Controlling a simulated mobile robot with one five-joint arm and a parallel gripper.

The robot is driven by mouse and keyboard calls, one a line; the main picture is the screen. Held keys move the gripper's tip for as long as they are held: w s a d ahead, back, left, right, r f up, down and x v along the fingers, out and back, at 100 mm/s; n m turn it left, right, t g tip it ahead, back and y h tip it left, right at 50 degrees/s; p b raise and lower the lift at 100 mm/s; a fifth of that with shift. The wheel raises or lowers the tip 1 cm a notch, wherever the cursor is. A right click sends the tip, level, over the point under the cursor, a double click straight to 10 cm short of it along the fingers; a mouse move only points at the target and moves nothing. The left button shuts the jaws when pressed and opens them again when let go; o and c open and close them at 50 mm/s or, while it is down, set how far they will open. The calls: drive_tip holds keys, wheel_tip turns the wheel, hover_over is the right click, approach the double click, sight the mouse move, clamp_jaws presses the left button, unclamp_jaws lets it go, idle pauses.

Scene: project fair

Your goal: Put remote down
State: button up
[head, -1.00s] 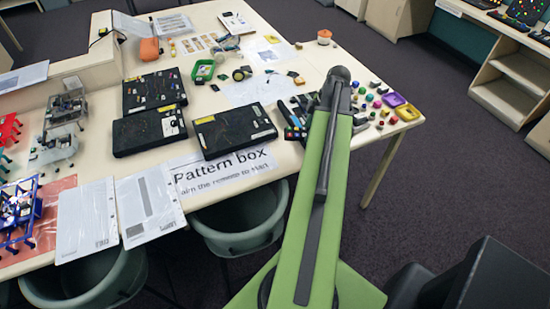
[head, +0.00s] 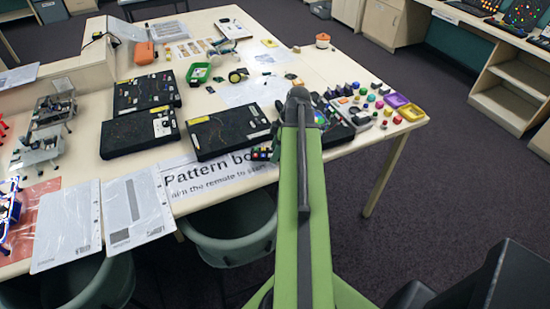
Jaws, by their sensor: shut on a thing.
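The remote (head: 262,153), a small dark thing with coloured buttons, shows just left of my green arm, over the front part of the table. My gripper (head: 276,132) is mostly hidden behind the end of the arm; a dark part of it shows at the arm's left side. It is shut on the remote.
More black boxes (head: 140,130) stand to the left on the table (head: 345,72). Coloured knobs and small trays (head: 411,112) lie to the right of the arm. Papers in sleeves (head: 138,208) lie at the front edge. A chair (head: 235,235) stands below it.

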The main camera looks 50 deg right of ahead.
wheel_tip(320, 180, down, 2)
drive_tip(key=shift+b, duration=0.3)
drive_tip(key=shift+r, duration=0.25)
drive_tip(key=shift+f, duration=0.2)
drive_tip(key=o, duration=1.5)
drive_tip(key=shift+r, duration=0.1)
drive_tip(key=p+v, duration=1.2)
drive_tip(key=shift+r, duration=0.15)
